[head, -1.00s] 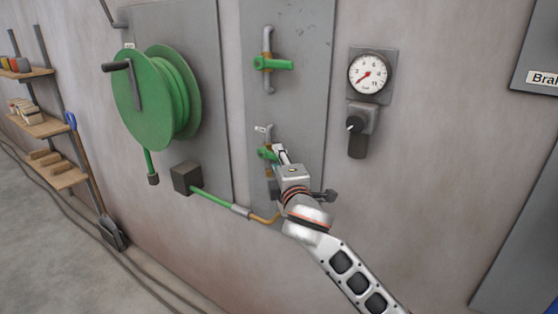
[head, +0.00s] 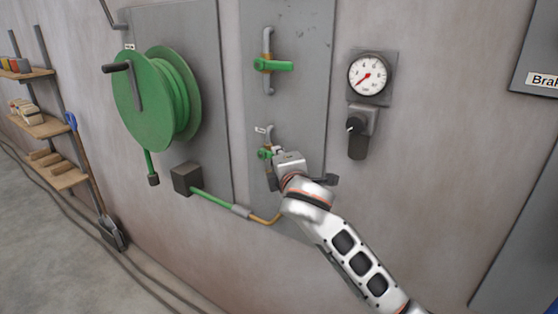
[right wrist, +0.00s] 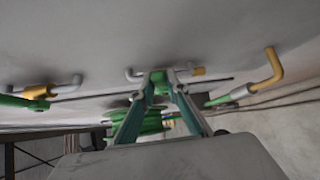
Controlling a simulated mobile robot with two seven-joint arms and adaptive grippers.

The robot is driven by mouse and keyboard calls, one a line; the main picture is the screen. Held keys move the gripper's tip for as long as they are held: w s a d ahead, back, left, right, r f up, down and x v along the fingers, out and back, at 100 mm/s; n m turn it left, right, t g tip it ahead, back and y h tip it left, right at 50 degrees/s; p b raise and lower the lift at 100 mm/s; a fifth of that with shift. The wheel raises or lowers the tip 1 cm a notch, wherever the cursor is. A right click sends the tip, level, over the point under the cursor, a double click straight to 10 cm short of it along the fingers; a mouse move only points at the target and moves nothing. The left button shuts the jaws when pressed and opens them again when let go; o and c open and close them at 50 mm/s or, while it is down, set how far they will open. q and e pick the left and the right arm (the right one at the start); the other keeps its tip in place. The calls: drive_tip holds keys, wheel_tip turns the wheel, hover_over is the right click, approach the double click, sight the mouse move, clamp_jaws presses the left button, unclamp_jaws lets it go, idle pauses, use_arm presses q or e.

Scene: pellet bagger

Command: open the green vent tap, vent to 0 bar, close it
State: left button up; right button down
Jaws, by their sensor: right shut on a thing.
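The lower green tap (head: 264,154) sits on the grey wall panel beside a small white label. My right gripper (head: 274,156) is at this tap and shut on its green handle. My gripper body hides most of the handle and its angle. In the right wrist view the two fingers (right wrist: 159,92) converge on the green handle (right wrist: 158,77). An upper green tap (head: 272,65) has its handle level across a vertical pipe. The round pressure gauge (head: 369,74) has its red needle pointing to the lower left, at the low end. My left gripper is not in view.
A green hose reel (head: 158,98) with a black crank is left of the panel. A green hose (head: 212,200) runs from a dark box (head: 186,179) to a brass pipe under the tap. Shelves stand far left.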

drive_tip(key=shift+w+a+r+n+g+h, duration=0.2)
drive_tip(key=shift+r+n+g+h, duration=0.2)
drive_tip(key=shift+r+n+g, duration=0.3)
drive_tip(key=shift+w+a+r+n+g+h, duration=0.1)
drive_tip(key=shift+a+r+n+g+h, duration=0.1)
drive_tip(key=shift+r+n+g+h, duration=0.4)
drive_tip(key=c, duration=2)
unclamp_jaws()
drive_tip(key=shift+o, duration=0.2)
wheel_tip(320, 180, up, 10)
drive_tip(key=shift+f, duration=0.1)
